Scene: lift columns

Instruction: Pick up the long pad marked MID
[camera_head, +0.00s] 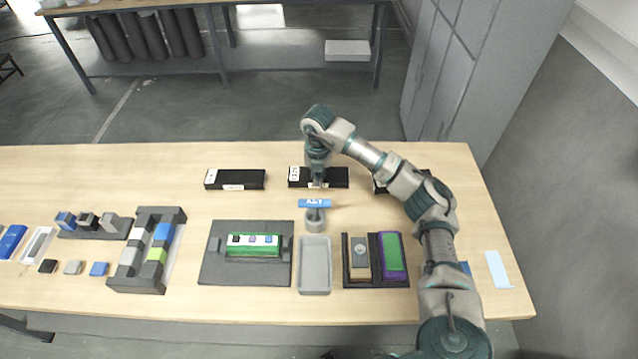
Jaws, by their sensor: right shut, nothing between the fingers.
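Three long black blocks with small white labels stand in a row at the back of the table: a left one (222,179), a middle one (335,178) and a right one (380,186), partly covered by my right arm. I cannot read MID on any of them. My left gripper is out of view.
A dark grey tray (216,268) with a green block (253,251), a light grey tray (314,285) and a dark holder (375,283) with two pads stand in front. A dark rack (146,283) and small blocks fill the left. The table between the left and middle black blocks is clear.

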